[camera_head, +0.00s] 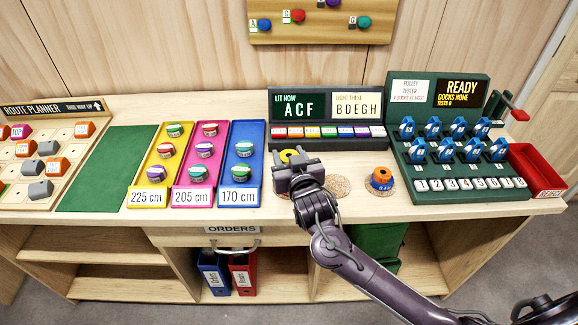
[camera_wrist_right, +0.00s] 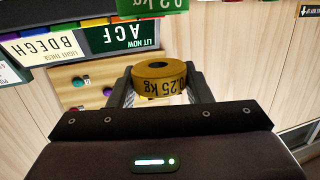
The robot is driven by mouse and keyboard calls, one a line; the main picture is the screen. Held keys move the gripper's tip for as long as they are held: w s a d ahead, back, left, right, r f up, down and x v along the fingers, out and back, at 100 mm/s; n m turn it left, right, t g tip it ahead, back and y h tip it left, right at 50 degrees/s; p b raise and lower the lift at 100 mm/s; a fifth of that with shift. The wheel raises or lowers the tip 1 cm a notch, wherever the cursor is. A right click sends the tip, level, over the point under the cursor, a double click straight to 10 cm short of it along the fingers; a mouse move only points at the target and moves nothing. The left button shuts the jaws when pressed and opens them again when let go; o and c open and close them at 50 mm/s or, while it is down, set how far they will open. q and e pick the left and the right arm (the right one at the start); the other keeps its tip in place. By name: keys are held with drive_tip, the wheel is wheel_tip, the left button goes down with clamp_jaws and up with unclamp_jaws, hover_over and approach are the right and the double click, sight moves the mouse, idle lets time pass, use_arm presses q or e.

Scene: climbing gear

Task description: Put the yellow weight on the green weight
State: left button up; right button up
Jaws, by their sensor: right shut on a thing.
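The yellow weight (camera_wrist_right: 158,82), a ring with a dark hole and kg lettering, sits between the fingers of my right gripper (camera_wrist_right: 158,90) in the right wrist view. The gripper is shut on it. In the head view the yellow weight (camera_head: 288,154) shows just behind my right gripper (camera_head: 292,165), over the bench. A green weight with kg lettering (camera_wrist_right: 152,5) shows only in part at the top edge of the right wrist view, apart from the yellow one. In the head view it is hidden, probably by my right gripper and arm. My left gripper is not in view.
An orange and blue weight stack (camera_head: 381,178) stands on a cork disc to the right; an empty cork disc (camera_head: 339,186) lies between. A dark display unit (camera_head: 330,120) stands behind. Colored trays (camera_head: 224,195) lie to the left, a green pulley tester (camera_head: 415,165) to the right.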

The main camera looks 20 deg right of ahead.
drive_tip(key=shift+f, duration=1.9)
drive_tip(key=o, duration=1.1)
drive_tip(key=shift+f, duration=0.1)
drive_tip(key=shift+o, duration=0.2)
drive_tip(key=shift+r, duration=0.25)
drive_tip(key=s, duration=0.7)
drive_tip(key=s+r+b, duration=0.1)
drive_tip(key=s, duration=0.2)
drive_tip(key=shift+s+a+r, duration=0.1)
drive_tip(key=shift+s+a, duration=0.2)
drive_tip(key=shift+s+r, duration=0.2)
drive_tip(key=shift+s, duration=0.45)
drive_tip(key=shift+f, duration=0.1)
